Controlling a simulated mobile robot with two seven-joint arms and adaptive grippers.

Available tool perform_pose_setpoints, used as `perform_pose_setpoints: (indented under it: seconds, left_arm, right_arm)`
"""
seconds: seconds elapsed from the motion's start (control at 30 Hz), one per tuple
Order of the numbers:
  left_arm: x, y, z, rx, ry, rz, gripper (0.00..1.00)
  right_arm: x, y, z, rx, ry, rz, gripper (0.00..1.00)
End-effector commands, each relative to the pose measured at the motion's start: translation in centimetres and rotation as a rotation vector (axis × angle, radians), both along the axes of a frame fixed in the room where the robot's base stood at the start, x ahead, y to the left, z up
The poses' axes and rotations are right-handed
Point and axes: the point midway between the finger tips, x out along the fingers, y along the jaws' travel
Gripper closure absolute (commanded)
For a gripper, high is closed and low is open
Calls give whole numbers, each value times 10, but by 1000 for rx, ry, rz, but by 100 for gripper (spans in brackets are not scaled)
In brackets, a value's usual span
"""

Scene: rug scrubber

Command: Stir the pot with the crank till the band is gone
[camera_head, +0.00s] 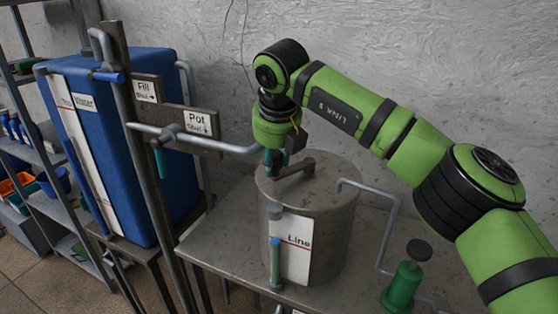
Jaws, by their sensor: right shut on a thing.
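The pot (335,225) is a grey lidded cylinder on the metal table. A short dark crank (297,169) lies across the top of its lid. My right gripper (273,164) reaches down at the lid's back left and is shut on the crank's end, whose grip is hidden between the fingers. A sight tube (275,262) stands on the pot's front, beside a white "Line" plate (298,258) with a red line. The tube shows green below and a bluish part above; whether this is a band is too small to tell. My left gripper is out of view.
A blue water tank (150,150) stands at the left behind posts with "Fill" (146,91) and "Pot" (197,121) signs. A pipe runs close beside my gripper. A green hand pump (404,283) stands front right; shelves (40,160) stand far left.

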Motion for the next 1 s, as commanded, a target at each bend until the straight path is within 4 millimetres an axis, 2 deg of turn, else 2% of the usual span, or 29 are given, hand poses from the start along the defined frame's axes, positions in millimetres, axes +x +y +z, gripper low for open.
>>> perform_pose_setpoints:
  seconds: [0.03, 0.67, 0.7, 0.73, 1.0]
  left_arm:
    - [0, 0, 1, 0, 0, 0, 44]
    - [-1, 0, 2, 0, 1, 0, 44]
    - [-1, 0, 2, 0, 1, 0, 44]
    - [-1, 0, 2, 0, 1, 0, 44]
    - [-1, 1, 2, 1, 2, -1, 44]
  right_arm:
    - [5, -1, 7, 4, -18, -20, 100]
    - [8, 0, 6, 2, -18, -63, 100]
    - [8, 0, 6, 2, -17, -63, 48]
    - [8, 0, 6, 2, -17, -63, 44]
    - [6, 2, 3, -1, -9, -60, 44]
